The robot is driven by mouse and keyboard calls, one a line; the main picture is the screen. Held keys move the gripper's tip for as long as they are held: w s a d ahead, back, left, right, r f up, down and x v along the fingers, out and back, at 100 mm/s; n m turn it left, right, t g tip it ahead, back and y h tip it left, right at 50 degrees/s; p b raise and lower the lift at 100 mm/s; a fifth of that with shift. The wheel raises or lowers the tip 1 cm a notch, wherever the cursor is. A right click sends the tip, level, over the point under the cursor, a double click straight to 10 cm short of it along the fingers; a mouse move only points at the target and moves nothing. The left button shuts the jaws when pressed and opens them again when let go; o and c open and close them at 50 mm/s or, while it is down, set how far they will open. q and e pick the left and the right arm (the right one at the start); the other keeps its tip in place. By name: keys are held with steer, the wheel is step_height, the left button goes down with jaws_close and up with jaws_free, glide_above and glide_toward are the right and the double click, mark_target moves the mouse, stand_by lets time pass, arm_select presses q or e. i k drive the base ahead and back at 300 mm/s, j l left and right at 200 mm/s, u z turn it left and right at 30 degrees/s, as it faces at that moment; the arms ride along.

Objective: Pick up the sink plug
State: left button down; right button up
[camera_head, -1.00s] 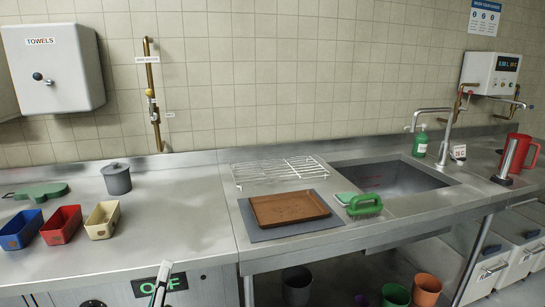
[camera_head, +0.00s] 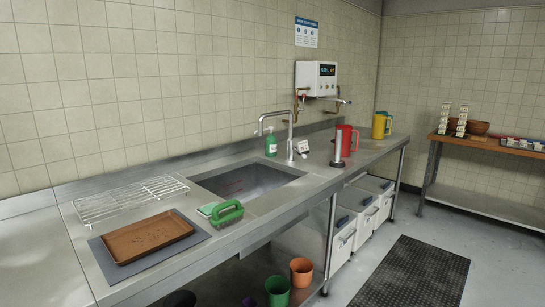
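I cannot make out a sink plug for certain. The sink basin (camera_head: 248,181) is sunk into the steel counter, and its floor is partly hidden by the front rim. A tall tap (camera_head: 290,138) stands behind its right end. An upright metal cylinder with a dark round base (camera_head: 337,149) stands on the counter right of the sink; I cannot tell what it is. Neither of my grippers is in view.
A wire rack (camera_head: 130,199), a brown tray (camera_head: 148,237) and a green-handled brush (camera_head: 227,212) lie left of and before the sink. Red (camera_head: 347,139) and yellow (camera_head: 379,126) jugs stand right. Floor around the black mat (camera_head: 415,275) is clear.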

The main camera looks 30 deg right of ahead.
mark_target(339, 138)
steer(key=z, duration=1.35)
steer(key=i+l+z, duration=0.4)
steer(key=i, duration=0.4)
steer(key=i+z, duration=0.4)
steer(key=i, duration=0.45)
steer(key=i+u, duration=0.2)
steer(key=i, duration=0.25)
steer(key=i+l+u, duration=0.2)
steer(key=i, duration=0.2)
steer(key=i+l+u, duration=0.2)
steer(key=i, duration=0.2)
steer(key=j, duration=0.1)
